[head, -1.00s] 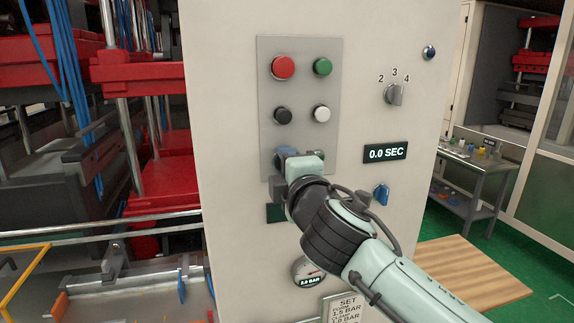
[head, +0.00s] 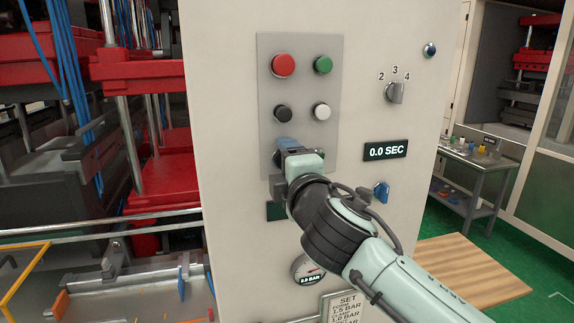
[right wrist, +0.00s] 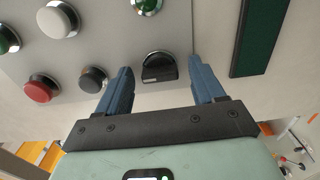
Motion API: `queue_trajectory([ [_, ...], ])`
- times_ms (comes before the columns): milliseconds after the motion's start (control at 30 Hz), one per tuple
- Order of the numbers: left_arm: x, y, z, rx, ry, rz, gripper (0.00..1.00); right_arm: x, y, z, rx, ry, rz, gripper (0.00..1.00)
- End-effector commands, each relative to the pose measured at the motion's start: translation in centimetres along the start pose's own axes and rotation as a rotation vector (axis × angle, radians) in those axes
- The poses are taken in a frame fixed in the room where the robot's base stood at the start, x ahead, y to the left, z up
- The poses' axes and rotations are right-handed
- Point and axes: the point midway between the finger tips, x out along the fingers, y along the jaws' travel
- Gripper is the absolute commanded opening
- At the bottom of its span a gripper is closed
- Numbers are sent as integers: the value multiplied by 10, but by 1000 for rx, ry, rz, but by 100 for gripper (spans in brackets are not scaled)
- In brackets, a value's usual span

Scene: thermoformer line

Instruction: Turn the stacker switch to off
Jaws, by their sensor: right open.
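A black rotary knob (right wrist: 158,66), which looks like the stacker switch, is on the grey button panel (head: 300,47). My right gripper (right wrist: 160,85) is open, with one blue finger on each side of the knob and visible gaps between. No label shows on the knob, so I cannot tell its setting. In the head view my right gripper (head: 287,146) is at the lower part of the panel and hides the knob. My left gripper is not in view.
The panel also has a red button (head: 284,65), a green button (head: 323,65), a black button (head: 283,115) and a white button (head: 322,112). To the right are a grey selector knob (head: 395,93), a 0.0 SEC display (head: 386,150) and a blue knob (head: 381,192).

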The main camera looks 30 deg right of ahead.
Motion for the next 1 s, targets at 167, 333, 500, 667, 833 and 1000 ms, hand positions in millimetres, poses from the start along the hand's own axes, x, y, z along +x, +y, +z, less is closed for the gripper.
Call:
queue_trajectory([
  [167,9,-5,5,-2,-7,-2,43,-24,-1,0,0,1,3,68],
  [333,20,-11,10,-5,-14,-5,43,-63,-2,0,0,2,3,68],
  [500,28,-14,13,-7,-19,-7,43,-99,-1,0,-1,1,2,68],
  [667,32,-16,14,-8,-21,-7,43,-122,-1,0,-1,1,1,68],
  [833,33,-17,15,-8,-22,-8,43,-132,0,0,-2,0,1,68],
  [1000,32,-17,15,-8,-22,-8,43,-132,0,0,-1,1,0,68],
])
